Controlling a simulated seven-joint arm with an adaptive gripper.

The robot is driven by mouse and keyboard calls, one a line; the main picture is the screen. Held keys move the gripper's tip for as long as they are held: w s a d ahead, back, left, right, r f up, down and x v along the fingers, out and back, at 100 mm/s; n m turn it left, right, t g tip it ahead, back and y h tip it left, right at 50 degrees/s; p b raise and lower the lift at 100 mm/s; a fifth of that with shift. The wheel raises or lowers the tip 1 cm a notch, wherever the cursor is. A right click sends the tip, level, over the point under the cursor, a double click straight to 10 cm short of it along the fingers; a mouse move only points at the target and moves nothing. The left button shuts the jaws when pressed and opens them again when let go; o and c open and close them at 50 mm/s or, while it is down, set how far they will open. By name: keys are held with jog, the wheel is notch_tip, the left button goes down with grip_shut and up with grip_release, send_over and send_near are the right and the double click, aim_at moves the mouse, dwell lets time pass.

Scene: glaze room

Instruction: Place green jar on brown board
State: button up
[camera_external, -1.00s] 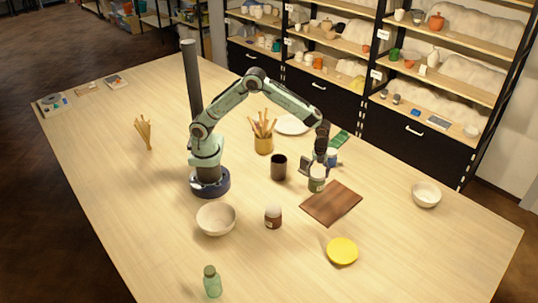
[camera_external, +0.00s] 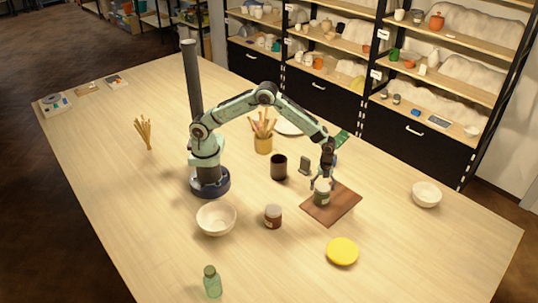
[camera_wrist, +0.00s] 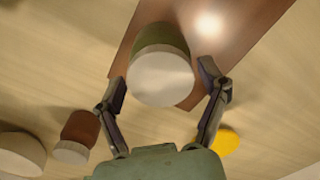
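The green jar (camera_external: 322,197) with a white lid stands upright at the left part of the brown board (camera_external: 343,206); it appears to rest on it. My gripper (camera_external: 323,184) is over the jar, pointing down, with a finger on each side. In the wrist view the jar's pale lid (camera_wrist: 161,77) sits between my fingertips (camera_wrist: 162,78), with a narrow gap visible on each side, so my gripper looks open. The board (camera_wrist: 245,35) extends beyond the jar there. The jar's base is hidden in the wrist view.
A brown jar (camera_external: 273,217), a dark cup (camera_external: 279,168) and a cream bowl (camera_external: 216,218) stand left of the board. A yellow disc (camera_external: 342,251) lies in front of it. A small white bowl (camera_external: 426,195) is at right. Table between board and white bowl is clear.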

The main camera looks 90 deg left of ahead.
jog(key=shift+r, duration=0.1)
notch_tip(320, 180, up, 12)
jog(key=s+a+r+n, duration=0.3)
jog(key=s+r+n, duration=0.1)
jog(key=s+r, duration=0.15)
jog(key=s+a+n, duration=0.3)
jog(key=s+n, duration=0.4)
jog(key=s, duration=0.6)
jog(key=s+a+n, duration=0.3)
jog(key=s+n, duration=0.5)
jog(key=s, duration=0.5)
jog(key=shift+s+a+r+y, duration=0.3)
jog(key=shift+s+a+y, duration=0.05)
jog(key=shift+s+y, duration=0.05)
